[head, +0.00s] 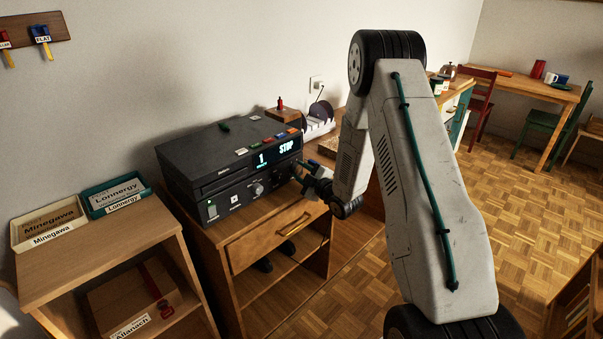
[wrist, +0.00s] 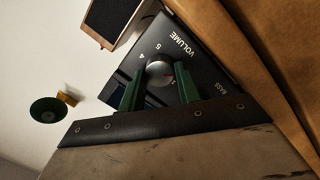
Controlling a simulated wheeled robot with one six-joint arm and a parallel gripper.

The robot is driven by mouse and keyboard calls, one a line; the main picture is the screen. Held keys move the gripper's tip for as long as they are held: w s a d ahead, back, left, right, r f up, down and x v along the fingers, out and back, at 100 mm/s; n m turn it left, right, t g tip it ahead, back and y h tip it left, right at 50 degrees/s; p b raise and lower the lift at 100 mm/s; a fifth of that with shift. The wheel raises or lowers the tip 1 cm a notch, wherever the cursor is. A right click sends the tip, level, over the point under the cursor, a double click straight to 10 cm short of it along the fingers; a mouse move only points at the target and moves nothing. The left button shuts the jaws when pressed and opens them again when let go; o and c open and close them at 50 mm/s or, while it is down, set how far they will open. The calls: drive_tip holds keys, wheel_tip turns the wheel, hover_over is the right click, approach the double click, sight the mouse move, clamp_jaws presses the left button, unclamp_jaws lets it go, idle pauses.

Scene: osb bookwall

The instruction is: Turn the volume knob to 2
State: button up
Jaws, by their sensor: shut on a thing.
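The volume knob (wrist: 160,73) is a silver round knob on a dark panel, below the printed word VOLUME, in the wrist view. The knob's exact pointer setting is too small to read for sure. My gripper (wrist: 159,82) has its two green fingers on either side of the knob, shut on it. In the head view my gripper (head: 301,174) is at the right end of the black stereo's front (head: 228,184) and hides the knob there. The display (head: 285,147) reads STOP, with a 1 to its left.
The stereo stands on a wooden cabinet (head: 262,232) with a drawer. Another knob (head: 258,189) is left of my gripper. Letter trays (head: 48,225) stand at the left. A speaker (wrist: 108,20) shows in the wrist view. The parquet floor at right is open.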

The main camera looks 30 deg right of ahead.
drive_tip(key=m, duration=0.5)
drive_tip(key=shift+r+g, duration=0.1)
drive_tip(key=shift+g, duration=0.2)
drive_tip(key=m, duration=0.5)
drive_tip(key=shift+g, duration=0.3)
drive_tip(key=m+y, duration=0.1)
drive_tip(key=m, duration=0.4)
drive_tip(key=shift+d, duration=0.15)
drive_tip(key=m+y, duration=0.1)
drive_tip(key=m, duration=0.3)
drive_tip(key=shift+g, duration=0.3)
drive_tip(key=o, duration=1)
